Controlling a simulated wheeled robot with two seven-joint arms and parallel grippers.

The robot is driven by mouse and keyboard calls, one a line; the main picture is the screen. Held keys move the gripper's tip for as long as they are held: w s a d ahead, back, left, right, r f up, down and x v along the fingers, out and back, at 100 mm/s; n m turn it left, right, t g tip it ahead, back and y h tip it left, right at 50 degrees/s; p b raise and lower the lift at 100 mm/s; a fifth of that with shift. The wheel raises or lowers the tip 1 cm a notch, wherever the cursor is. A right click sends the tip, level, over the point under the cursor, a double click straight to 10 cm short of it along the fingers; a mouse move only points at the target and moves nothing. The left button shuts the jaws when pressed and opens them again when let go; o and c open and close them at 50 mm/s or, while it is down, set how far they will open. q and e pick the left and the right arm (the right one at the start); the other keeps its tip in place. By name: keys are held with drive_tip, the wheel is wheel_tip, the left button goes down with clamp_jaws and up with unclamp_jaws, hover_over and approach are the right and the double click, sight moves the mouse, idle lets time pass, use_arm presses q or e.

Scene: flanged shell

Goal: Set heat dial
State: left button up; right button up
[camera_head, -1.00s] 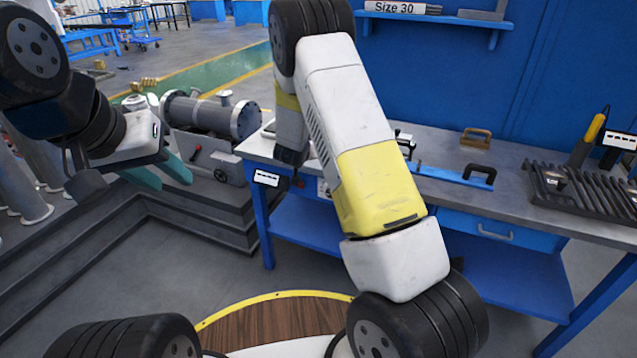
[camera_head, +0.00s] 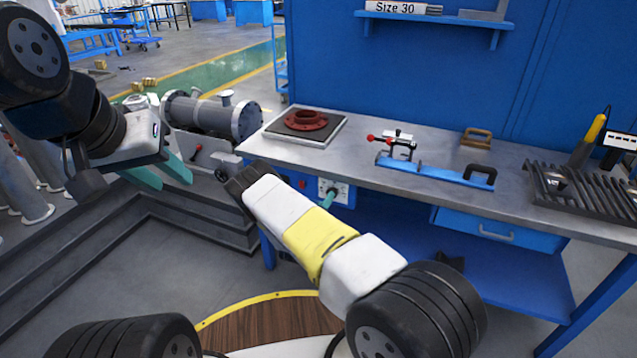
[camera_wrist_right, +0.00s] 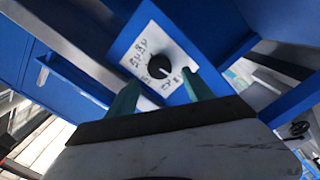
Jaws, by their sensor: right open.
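The heat dial is a black round knob (camera_wrist_right: 158,67) on a white marked panel (camera_wrist_right: 143,50) on the blue bench front, seen in the right wrist view. In the head view the panel (camera_head: 342,191) shows under the bench top. My right gripper (camera_wrist_right: 160,79) is open, its two teal fingers apart and pointing at the panel, with the knob between their tips in the picture. I cannot tell whether they touch it. In the head view my right arm hides most of that gripper. My left gripper (camera_head: 166,173) is open and empty at the left, away from the bench.
A red flanged part (camera_head: 305,119) sits on a dark-topped square plate (camera_head: 337,123) on the bench. A red-handled clamp (camera_head: 397,145), a blue bar fixture (camera_head: 430,170) and a slatted rack (camera_head: 585,200) stand farther right. A grey flanged shell (camera_head: 205,114) stands at the left.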

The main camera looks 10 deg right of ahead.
drive_tip(key=shift+x, duration=2.25)
clamp_jaws()
